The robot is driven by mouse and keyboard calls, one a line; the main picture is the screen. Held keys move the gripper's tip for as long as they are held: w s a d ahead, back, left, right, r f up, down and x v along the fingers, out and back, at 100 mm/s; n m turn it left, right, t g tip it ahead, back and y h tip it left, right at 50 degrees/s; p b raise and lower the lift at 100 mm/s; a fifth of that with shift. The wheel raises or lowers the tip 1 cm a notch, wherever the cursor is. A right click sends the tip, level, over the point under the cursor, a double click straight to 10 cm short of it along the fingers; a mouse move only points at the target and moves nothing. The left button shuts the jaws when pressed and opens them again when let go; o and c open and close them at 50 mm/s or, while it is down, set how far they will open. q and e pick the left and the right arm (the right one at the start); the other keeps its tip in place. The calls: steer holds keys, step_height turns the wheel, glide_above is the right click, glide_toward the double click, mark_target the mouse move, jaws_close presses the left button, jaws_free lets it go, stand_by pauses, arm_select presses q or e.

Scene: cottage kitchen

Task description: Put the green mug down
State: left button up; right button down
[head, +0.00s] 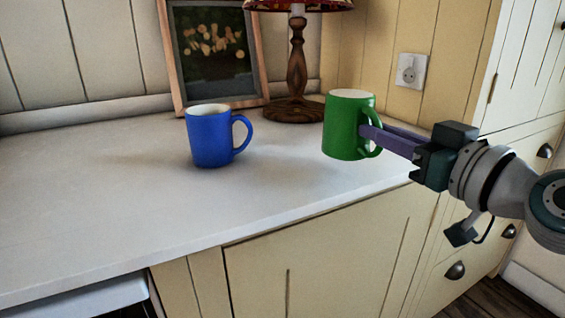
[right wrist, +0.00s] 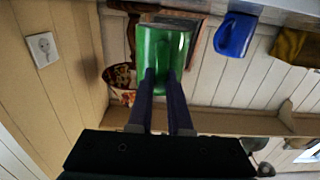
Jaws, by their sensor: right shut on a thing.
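The green mug (head: 342,128) is upright at the right part of the white worktop, near its front edge. My right gripper (head: 368,138) comes in from the right and is shut on the mug at its handle side. The right wrist view shows the green mug (right wrist: 163,52) at the tips of my two fingers (right wrist: 161,82). I cannot tell whether the mug's base touches the worktop. My left gripper is in neither view.
A blue mug (head: 208,138) stands on the worktop (head: 110,205) left of the green mug. A lamp (head: 297,65) and a framed picture (head: 212,50) stand against the wall behind. A socket (head: 411,70) is on the right wall. The worktop's left side is clear.

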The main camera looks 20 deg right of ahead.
mark_target(380, 153)
arm_select(q)
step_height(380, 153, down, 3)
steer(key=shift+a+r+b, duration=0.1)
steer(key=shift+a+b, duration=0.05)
steer(key=shift+b, duration=0.8)
arm_select(e)
step_height(380, 153, down, 3)
steer(key=shift+f, duration=0.2)
steer(key=shift+f, duration=0.15)
steer(key=c, duration=0.8)
jaws_free()
steer(key=shift+c, duration=0.2)
